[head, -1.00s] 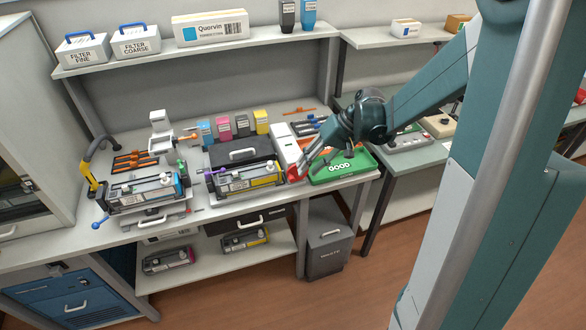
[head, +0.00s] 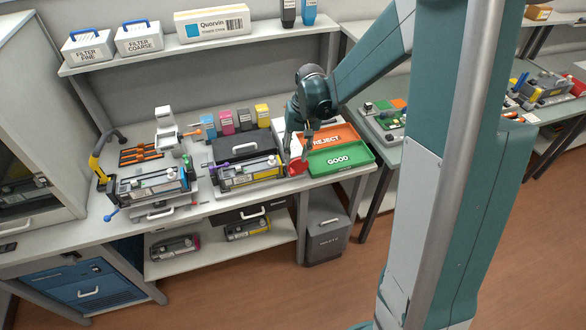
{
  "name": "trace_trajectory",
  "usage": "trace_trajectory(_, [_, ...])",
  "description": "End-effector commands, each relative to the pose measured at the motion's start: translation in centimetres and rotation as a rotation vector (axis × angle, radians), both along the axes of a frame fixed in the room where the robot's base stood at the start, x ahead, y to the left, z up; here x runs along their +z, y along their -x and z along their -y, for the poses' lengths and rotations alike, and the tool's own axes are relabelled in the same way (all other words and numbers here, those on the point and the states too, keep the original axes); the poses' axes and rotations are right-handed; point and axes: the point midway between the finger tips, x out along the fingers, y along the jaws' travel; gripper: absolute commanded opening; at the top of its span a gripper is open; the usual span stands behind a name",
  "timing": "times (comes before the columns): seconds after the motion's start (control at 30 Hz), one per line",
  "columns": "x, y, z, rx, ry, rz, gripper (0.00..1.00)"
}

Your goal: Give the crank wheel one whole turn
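A round red part (head: 297,168), which looks like the crank wheel, is at the right end of the cradle holding the yellow-labelled cartridge (head: 248,175). It stands at the bench's front, just left of the green tray. My gripper (head: 296,156) points down at the red part, close above and behind it. Its fingers are small and overlap the red part from this view. I cannot tell whether they touch it or how far apart they are. The wheel's handle cannot be made out.
The green GOOD tray (head: 367,156) and the orange REJECT tray (head: 350,129) lie right of the wheel. A black case (head: 216,151) lies behind the cartridge. A second cradle with a cartridge (head: 152,187) stands to the left. A grey bin (head: 327,240) stands below on the floor.

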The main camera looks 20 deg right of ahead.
Motion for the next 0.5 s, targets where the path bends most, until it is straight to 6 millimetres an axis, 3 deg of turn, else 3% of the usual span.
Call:
trace_trajectory(0.27, [-0.3,0.0,0.0,0.0,-0.001,0.0,0.29])
trace_trajectory(0.5, [-1.9,-0.1,-0.2,0.0,-0.001,0.0,0.29])
